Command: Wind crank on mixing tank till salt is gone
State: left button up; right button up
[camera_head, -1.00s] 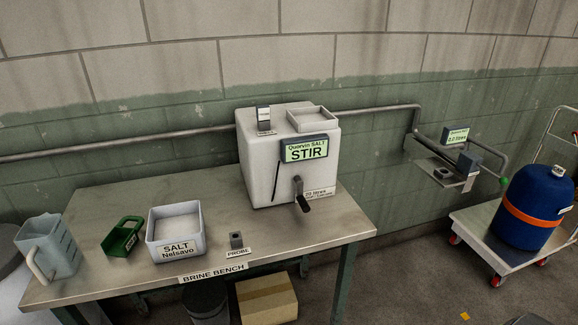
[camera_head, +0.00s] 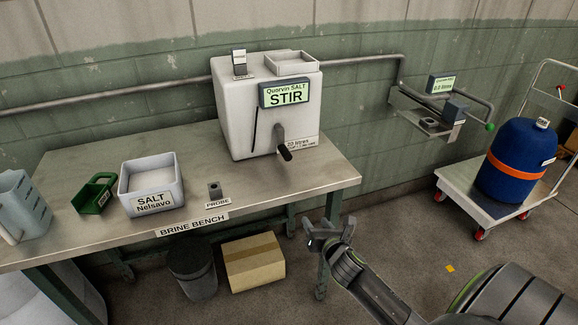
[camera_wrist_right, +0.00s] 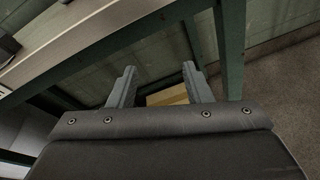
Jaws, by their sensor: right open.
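The inside of the tank is hidden. My right gripper (camera_head: 326,232) is below and right of the crank, in front of the bench's right end, apart from it. In the right wrist view its two fingers (camera_wrist_right: 158,82) are spread with nothing between them. My left gripper is out of view.
On the bench (camera_head: 110,238) are a salt box (camera_head: 153,203), a green scoop (camera_head: 92,194), a jug (camera_head: 22,207) and a probe holder (camera_head: 214,190). A cardboard box (camera_head: 254,262) and a bin (camera_head: 192,270) are underneath. A blue drum (camera_head: 513,158) stands on a cart at right.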

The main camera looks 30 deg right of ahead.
aim_at(288, 158)
notch_tip(288, 158, up, 12)
jog(key=w+a+f+n+t+b, duration=0.1)
jog(key=a+n+t, duration=0.15)
jog(key=n, duration=0.45)
jog(key=shift+t, duration=0.25)
jog(key=x, duration=0.5)
jog(key=b+x, duration=0.1)
jog(key=x, duration=1.1)
jog(key=shift+w+d+r, duration=0.1)
jog(key=shift+d+r, duration=0.2)
jog(key=shift+d, duration=0.05)
jog(key=shift+c, duration=0.4)
jog(key=c, duration=0.9)
jog(key=shift+m, duration=0.3)
jog(key=shift+a, duration=0.1)
